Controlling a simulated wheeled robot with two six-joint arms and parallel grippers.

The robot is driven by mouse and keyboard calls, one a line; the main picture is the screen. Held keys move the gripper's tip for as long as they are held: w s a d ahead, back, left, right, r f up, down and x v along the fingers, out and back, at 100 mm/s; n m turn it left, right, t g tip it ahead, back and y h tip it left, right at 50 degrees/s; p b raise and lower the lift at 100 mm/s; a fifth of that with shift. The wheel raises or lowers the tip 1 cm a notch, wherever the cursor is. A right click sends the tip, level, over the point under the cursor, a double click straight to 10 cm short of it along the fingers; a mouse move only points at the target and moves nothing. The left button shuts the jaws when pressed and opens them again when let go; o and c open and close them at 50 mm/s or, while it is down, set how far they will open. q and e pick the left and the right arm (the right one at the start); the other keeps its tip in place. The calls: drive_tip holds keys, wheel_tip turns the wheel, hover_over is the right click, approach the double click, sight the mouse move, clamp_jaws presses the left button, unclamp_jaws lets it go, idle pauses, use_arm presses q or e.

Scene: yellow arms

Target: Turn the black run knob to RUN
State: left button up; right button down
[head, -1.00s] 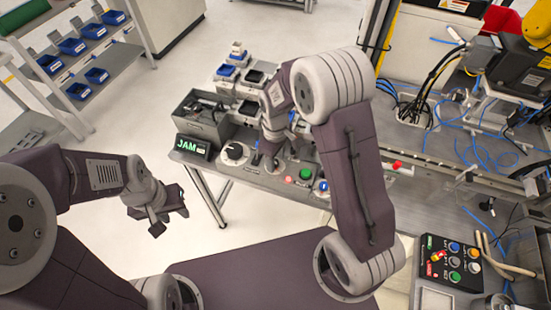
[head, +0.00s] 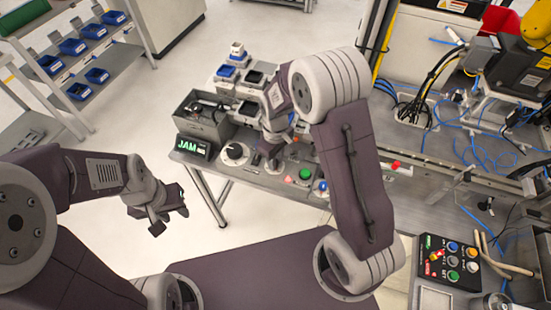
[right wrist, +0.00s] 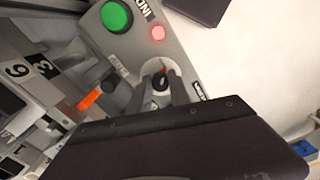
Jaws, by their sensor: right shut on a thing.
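The black run knob (right wrist: 160,82) shows in the right wrist view, on a pale round plate on the grey control panel (right wrist: 180,62). My right gripper (right wrist: 162,88) has a finger on each side of the knob and is shut on it. In the head view my right gripper (head: 271,160) reaches down to the panel, and my own arm hides the knob there. A lit display (head: 190,147) to its left reads JAM. My left gripper (head: 171,217) hangs open and empty over the floor, away from the panel.
A green button (head: 305,174) and a small red lamp (head: 288,180) sit right of my right gripper. A larger dial (head: 235,153) is to its left. A grey bin (head: 202,126) and small parts trays stand behind. A second button box (head: 449,260) is at lower right.

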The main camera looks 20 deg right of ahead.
drive_tip(key=m, duration=0.1)
drive_tip(key=m+p, duration=0.1)
drive_tip(key=m, duration=0.1)
drive_tip(key=shift+r+m, duration=0.2)
drive_tip(key=shift+m, duration=0.1)
drive_tip(key=m+p, duration=0.1)
drive_tip(key=m, duration=0.3)
drive_tip(key=shift+w+a+m, duration=0.1)
drive_tip(key=shift+m, duration=0.2)
drive_tip(key=m+p, duration=0.1)
drive_tip(key=m, duration=0.3)
drive_tip(key=shift+w+a+m+p, duration=0.1)
drive_tip(key=shift+m+p, duration=0.25)
drive_tip(key=shift+m, duration=1.75)
drive_tip(key=c, duration=1.2)
unclamp_jaws()
drive_tip(key=shift+f, duration=0.1)
